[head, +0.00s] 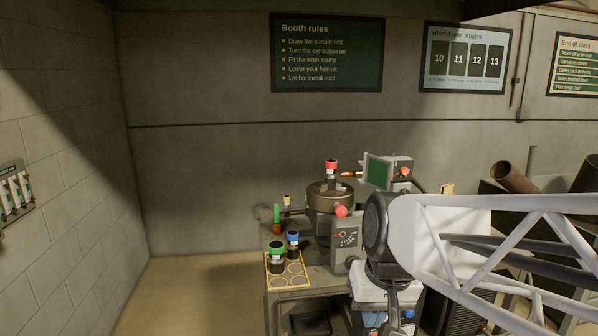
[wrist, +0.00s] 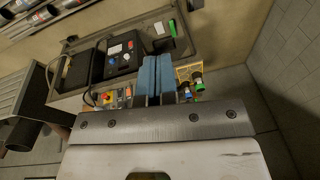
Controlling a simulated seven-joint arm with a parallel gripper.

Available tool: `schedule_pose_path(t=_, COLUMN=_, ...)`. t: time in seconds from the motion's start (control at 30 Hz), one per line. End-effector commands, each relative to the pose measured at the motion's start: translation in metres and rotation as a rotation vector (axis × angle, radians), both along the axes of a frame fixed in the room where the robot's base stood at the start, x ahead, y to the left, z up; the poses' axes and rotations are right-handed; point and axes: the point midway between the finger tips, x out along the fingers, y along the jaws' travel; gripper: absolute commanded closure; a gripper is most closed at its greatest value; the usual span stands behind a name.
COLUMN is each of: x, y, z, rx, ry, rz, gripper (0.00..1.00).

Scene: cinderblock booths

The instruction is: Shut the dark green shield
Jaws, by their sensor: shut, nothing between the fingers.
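The dark green shield (head: 377,171) is a green panel in a pale frame, upright at the back of the bench beside a grey box with a red knob. I cannot tell how far open it stands. In the wrist view I cannot make it out for sure. My gripper (wrist: 156,58) shows there with two blue fingers side by side, closed together and empty. It is over the bench, apart from the shield as far as I can see. In the head view my arm covers the right part of the bench.
A round dark pot (head: 328,198) with a red-topped piece stands left of the shield. A grey control box (head: 346,240) with a red ball knob is in front. Pipes (head: 513,178) are at right. The left floor is clear.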

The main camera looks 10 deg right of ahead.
Motion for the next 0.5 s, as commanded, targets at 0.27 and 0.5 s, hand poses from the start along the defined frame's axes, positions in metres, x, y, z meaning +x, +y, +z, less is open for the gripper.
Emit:
schedule_pose_path(t=0.27, x=0.026, y=0.000, z=0.012, rx=0.068, ry=0.039, rz=-0.022, gripper=1.00)
schedule_pose_path(t=0.5, x=0.070, y=-0.006, z=0.030, rx=0.161, ry=0.074, rz=-0.058, gripper=1.00)
